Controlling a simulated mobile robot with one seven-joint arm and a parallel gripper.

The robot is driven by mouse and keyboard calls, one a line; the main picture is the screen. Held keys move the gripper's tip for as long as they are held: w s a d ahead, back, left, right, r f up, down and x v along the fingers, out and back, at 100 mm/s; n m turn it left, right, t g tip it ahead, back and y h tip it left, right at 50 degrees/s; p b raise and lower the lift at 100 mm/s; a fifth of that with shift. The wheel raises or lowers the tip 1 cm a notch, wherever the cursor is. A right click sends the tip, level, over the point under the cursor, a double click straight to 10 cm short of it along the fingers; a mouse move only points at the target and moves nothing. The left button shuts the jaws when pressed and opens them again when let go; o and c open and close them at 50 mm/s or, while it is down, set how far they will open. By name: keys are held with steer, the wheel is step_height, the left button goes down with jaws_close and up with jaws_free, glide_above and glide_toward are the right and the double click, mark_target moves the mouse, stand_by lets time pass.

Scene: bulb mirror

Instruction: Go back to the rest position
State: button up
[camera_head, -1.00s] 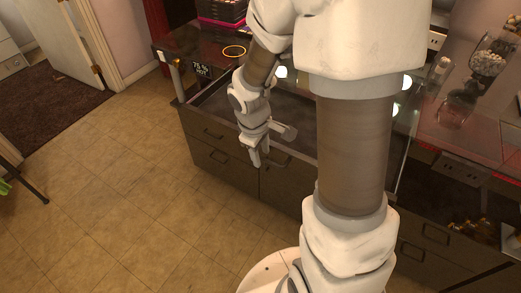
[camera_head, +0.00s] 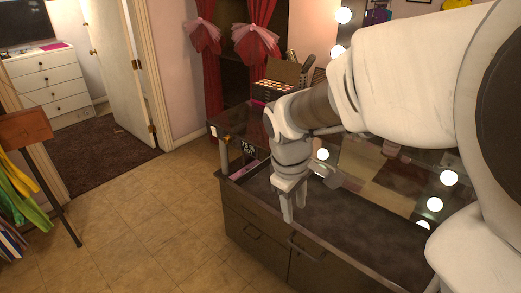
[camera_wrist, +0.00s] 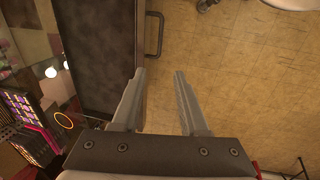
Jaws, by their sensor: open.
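My gripper (camera_head: 291,205) points down by the front edge of the dark vanity table (camera_head: 340,212) in the head view. In the wrist view my gripper (camera_wrist: 163,75) shows two grey fingers apart, with nothing between them but tiled floor below. A drawer handle of the table shows just beyond the left fingertip. My arm reaches in from the right of the head view and hides part of the vanity.
Lit bulbs (camera_head: 449,178) line the mirror (camera_head: 385,170). A makeup case (camera_head: 273,88) stands at the vanity's back. The tiled floor (camera_head: 150,225) at left is clear up to a wooden stand (camera_head: 25,128) with coloured cloths. A white door (camera_head: 113,65) stands open.

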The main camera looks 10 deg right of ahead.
steer(key=shift+r, duration=0.2)
steer(key=s+r+m+t+y, duration=0.1)
steer(key=s+r+m+t, duration=0.1)
steer(key=s, duration=0.4)
steer(key=s+a+r+m+t, duration=0.1)
steer(key=s+r+m+t, duration=0.1)
steer(key=s+r+m, duration=0.3)
steer(key=shift+s+a+r+m+y, duration=0.15)
steer(key=shift+s+r+m+y, duration=0.15)
steer(key=shift+s+y, duration=0.15)
